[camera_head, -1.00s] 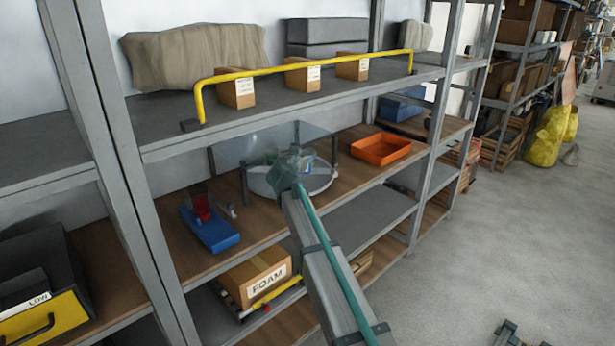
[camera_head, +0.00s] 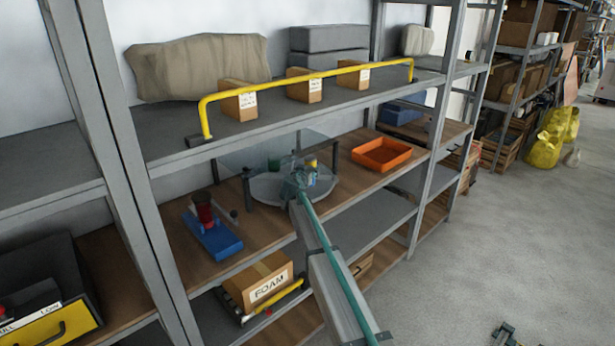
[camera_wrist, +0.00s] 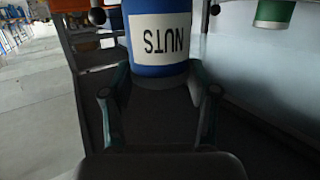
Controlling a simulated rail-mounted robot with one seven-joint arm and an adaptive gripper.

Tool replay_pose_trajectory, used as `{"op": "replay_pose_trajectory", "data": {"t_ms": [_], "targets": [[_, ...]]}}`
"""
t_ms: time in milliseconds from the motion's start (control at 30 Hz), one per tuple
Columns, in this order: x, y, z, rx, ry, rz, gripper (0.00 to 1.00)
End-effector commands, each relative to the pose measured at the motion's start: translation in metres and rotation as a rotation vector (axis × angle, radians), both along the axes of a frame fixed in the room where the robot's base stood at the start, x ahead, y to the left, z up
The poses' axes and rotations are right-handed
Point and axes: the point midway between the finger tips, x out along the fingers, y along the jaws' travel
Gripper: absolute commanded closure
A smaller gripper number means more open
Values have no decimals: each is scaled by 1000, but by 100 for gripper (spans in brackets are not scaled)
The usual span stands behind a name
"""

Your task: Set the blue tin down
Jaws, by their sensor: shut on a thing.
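The blue tin (camera_wrist: 158,65) with a white NUTS label fills the top middle of the wrist view, its lettering upside down there. My gripper (camera_wrist: 159,92) is shut on it, a finger at each side. In the head view my gripper (camera_head: 299,179) is at the round pale turntable (camera_head: 265,190) on the wooden middle shelf, by a clear panel (camera_head: 245,153). The tin is mostly hidden there by my gripper. I cannot tell whether it touches the turntable. A green tin (camera_head: 273,163) stands behind, also at the wrist view's upper right (camera_wrist: 272,12).
A yellow rail (camera_head: 300,82) fronts the upper shelf with small cartons. An orange tray (camera_head: 381,154) is right of the turntable. A blue-based device (camera_head: 213,240) is left. A FOAM box (camera_head: 262,282) is below. Grey uprights (camera_head: 137,190) frame the bay.

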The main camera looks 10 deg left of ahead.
Motion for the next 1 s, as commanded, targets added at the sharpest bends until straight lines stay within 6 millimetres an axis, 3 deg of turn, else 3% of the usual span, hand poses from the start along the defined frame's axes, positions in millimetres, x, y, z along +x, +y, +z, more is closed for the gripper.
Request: {"op": "replay_pose_trajectory", "data": {"t_ms": [200,633,667,700,800,1000], "targets": [[-1,0,-26,-1,0,0,89],[-1,0,-31,0,-1,0,89],[-1,0,-31,0,0,0,40],[-1,0,-30,0,0,0,33],[-1,0,-30,0,0,0,16],[-1,0,-30,0,0,0,16]]}}
